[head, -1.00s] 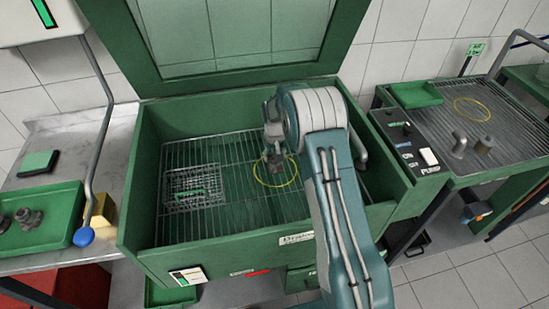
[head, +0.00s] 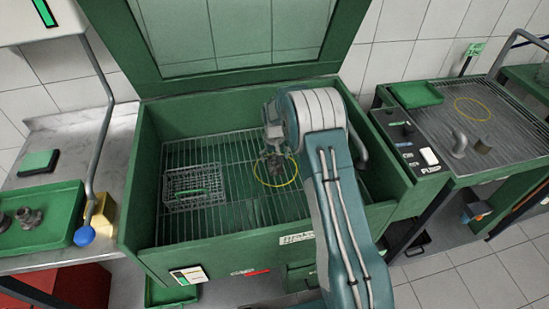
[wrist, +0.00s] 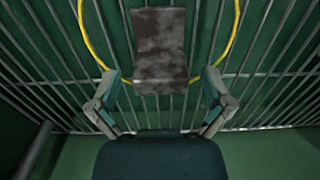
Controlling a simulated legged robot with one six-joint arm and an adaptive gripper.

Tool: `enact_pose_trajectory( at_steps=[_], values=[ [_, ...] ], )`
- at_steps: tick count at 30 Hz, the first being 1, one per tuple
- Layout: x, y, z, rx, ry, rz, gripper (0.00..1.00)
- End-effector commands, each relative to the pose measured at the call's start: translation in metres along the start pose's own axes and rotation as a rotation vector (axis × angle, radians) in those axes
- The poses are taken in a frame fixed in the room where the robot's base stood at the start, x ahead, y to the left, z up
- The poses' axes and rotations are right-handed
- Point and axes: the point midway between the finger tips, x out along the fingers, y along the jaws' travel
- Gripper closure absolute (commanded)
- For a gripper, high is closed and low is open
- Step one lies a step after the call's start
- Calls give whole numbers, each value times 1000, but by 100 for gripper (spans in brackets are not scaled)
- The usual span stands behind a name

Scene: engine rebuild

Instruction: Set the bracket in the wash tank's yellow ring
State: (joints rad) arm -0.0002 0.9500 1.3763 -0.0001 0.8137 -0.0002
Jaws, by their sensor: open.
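The bracket (wrist: 160,50) is a worn grey-brown piece in the wrist view. It lies within the outline of the yellow ring (wrist: 85,35), its near end overlapping where the ring's near arc is hidden. I cannot tell whether it rests flat on the grate. My gripper (wrist: 160,92) is open, with one finger on each side of the bracket's near end and gaps between. In the head view the gripper (head: 273,148) is low in the green wash tank (head: 148,185), over the yellow ring (head: 297,175), and partly hidden by my arm.
A wire basket (head: 195,186) sits on the tank's grate at left. The tank's lid (head: 150,65) stands open at the back. A second station with another yellow ring (head: 472,108) is at right. A green tray (head: 60,232) with metal parts lies at left, beside a lever with a blue knob.

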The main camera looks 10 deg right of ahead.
Motion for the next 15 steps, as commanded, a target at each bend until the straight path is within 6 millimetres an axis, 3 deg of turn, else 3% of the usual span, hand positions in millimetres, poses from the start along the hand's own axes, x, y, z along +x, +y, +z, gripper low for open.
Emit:
enact_pose_trajectory(
  at_steps=[15],
  values=[
    [-98, 0, -1, 0, 4, 0, 0]
  ],
)
